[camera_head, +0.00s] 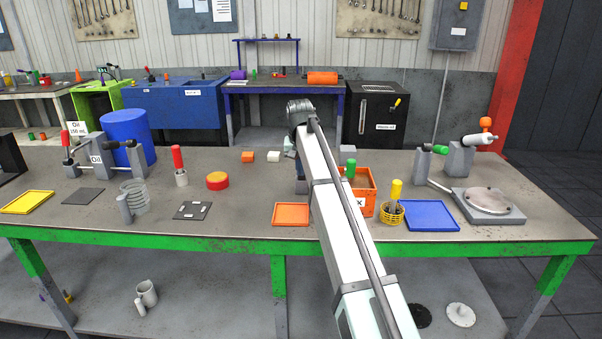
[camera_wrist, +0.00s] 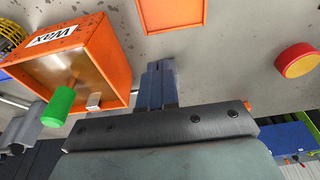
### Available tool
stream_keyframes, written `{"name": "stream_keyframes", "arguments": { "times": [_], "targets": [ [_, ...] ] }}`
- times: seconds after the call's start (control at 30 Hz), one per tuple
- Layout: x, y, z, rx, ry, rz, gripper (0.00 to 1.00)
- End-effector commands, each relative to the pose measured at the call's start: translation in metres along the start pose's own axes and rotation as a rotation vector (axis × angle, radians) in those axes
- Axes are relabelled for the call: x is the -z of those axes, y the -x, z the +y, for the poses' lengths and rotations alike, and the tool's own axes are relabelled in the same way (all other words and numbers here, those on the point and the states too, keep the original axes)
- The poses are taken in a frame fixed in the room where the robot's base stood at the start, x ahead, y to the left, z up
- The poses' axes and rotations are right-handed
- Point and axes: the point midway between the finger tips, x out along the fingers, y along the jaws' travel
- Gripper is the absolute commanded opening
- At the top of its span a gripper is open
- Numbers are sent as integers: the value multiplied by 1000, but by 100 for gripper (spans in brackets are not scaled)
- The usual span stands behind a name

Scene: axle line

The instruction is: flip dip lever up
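No part is labelled as the dip lever, and I cannot tell for certain which one it is. An orange box marked Wax (camera_head: 366,206) stands right of my arm, with a green-handled piece (camera_head: 351,171) in it. In the wrist view, this green handle (camera_wrist: 60,106) slants at the left over the box (camera_wrist: 112,42). A red-handled lever (camera_head: 66,140) is beside the grey Oil post at the left. My gripper (camera_wrist: 161,66) points down over the bench left of the Wax box. Its fingers are together, with nothing visible between them. The arm mostly hides them in the head view.
An orange tray (camera_head: 291,214) lies left of my arm. A yellow basket (camera_head: 390,213) and a blue tray (camera_head: 431,215) are right of the box. A red-yellow disc (camera_head: 217,180) is further left. A round-plate fixture (camera_head: 488,203) stands at the right. Bare bench lies between the disc and arm.

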Motion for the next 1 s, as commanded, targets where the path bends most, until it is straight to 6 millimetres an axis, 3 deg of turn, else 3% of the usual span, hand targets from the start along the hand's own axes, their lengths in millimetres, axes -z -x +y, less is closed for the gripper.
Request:
{"name": "stream_keyframes", "arguments": {
  "times": [1.0],
  "targets": [
    [24,6,0,1,0,1,0]
  ]
}}
